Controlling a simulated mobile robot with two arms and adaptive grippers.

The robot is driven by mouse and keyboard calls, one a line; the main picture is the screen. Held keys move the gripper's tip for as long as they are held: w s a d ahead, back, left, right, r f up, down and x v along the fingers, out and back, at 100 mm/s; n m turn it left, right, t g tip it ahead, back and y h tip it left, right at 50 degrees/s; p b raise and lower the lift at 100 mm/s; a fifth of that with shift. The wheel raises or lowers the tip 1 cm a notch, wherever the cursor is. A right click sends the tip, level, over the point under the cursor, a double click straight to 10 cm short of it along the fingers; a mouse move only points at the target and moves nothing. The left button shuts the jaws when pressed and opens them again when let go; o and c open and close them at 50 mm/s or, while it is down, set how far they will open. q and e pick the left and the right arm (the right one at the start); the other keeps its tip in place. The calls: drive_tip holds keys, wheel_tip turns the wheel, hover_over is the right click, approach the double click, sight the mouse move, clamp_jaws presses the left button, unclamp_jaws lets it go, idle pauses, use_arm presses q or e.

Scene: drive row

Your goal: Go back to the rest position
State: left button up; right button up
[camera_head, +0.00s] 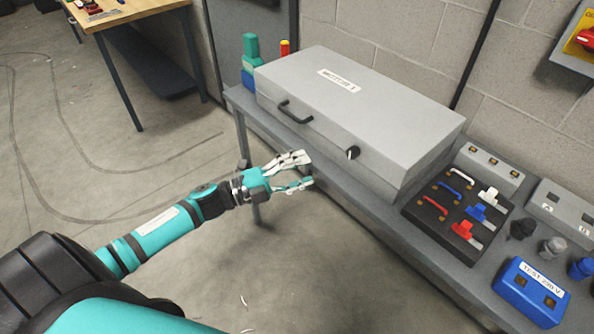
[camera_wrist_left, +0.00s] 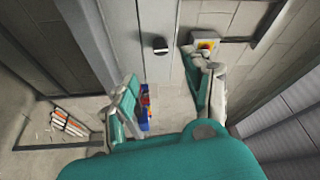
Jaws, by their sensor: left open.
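My left gripper (camera_head: 308,170) is open and empty, held out over the floor in front of the bench, with its fingers pointing right. It is apart from the grey box (camera_head: 360,95), below and left of the black knob (camera_head: 352,152) on the box's front. The box is closed, with a black handle (camera_head: 295,112) on its front. In the left wrist view the two fingers (camera_wrist_left: 164,75) stand apart with nothing between them, and the knob (camera_wrist_left: 161,45) shows beyond them. My right gripper is in neither view.
The grey bench (camera_head: 380,210) runs along the wall. On it, right of the box, are a dark board (camera_head: 432,220) with coloured handles and switches, and a blue box (camera_head: 530,290). A wooden table (camera_head: 125,12) stands at the back left. The floor on the left is mostly clear.

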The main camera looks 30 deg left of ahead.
use_arm(q)
drive_tip(key=shift+s+a, duration=0.3)
drive_tip(key=a+f+n+t+y, duration=0.1)
drive_tip(key=a+f+n+y, duration=0.3)
drive_tip(key=f, duration=0.5)
drive_tip(key=a+f+n+y, duration=0.3)
drive_tip(key=f+n+y, duration=0.15)
drive_tip(key=f, duration=0.35)
drive_tip(key=s+a+f+n+g+y, duration=0.1)
drive_tip(key=s+f+n+g+y, duration=0.2)
drive_tip(key=f, duration=0.6)
drive_tip(key=s+a+f+n+g, duration=0.1)
drive_tip(key=s+f+n, duration=0.3)
drive_tip(key=f, duration=0.5)
drive_tip(key=s+d+f+n+g+y, duration=0.2)
drive_tip(key=s+d+f+n+g, duration=0.15)
drive_tip(key=s+f, duration=1.05)
drive_tip(key=s+d+f+g, duration=0.2)
drive_tip(key=s, duration=0.5)
drive_tip(key=s+d+f+n+g, duration=0.1)
drive_tip(key=s+d+f+g, duration=0.1)
drive_tip(key=s, duration=0.5)
drive_tip(key=s+d+f+n+g, duration=0.1)
drive_tip(key=s+d+f+g, duration=0.1)
drive_tip(key=s, duration=0.5)
drive_tip(key=shift+d+g+h, duration=0.35)
drive_tip(key=shift+d, duration=0.55)
